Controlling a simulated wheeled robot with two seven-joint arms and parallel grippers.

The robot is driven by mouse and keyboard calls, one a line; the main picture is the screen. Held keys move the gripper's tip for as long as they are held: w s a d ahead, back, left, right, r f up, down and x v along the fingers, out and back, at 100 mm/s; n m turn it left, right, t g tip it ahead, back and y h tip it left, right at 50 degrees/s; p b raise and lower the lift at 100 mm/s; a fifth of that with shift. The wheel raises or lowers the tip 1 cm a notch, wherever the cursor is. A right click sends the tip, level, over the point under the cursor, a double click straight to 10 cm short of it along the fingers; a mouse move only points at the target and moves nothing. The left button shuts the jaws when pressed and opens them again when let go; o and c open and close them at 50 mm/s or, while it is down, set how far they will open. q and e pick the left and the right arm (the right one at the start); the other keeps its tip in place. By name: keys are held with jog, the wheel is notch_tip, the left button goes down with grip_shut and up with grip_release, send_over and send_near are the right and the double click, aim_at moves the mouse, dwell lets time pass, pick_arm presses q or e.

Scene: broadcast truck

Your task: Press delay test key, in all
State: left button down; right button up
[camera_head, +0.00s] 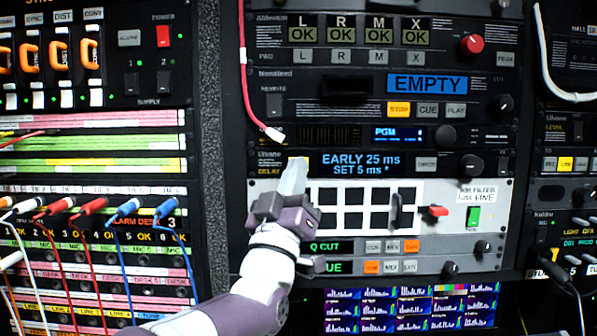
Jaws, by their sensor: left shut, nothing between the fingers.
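The delay unit (443,173) is a slim black rack panel in the middle rack, labelled DELAY at its left end. Its blue display (360,164) reads EARLY 25 ms and SET 5 ms with an asterisk. A grey key (426,164) and a black knob (470,166) sit right of the display. My left gripper (293,178) is shut and empty, its pale fingertips in front of the unit just left of the display. A small yellow patch shows at the fingertips, mostly hidden by them. I cannot tell whether they touch the panel. My right gripper is out of view.
Above is a panel with a blue EMPTY display (427,84). A red cable (247,80) hangs down near my fingertips. Patch cables (90,206) crowd the left rack.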

pick_arm(q)
jog(key=shift+s, duration=0.25)
jog(key=s+b, duration=0.4)
jog(key=s, duration=0.1)
dwell(0.4)
dwell(0.4)
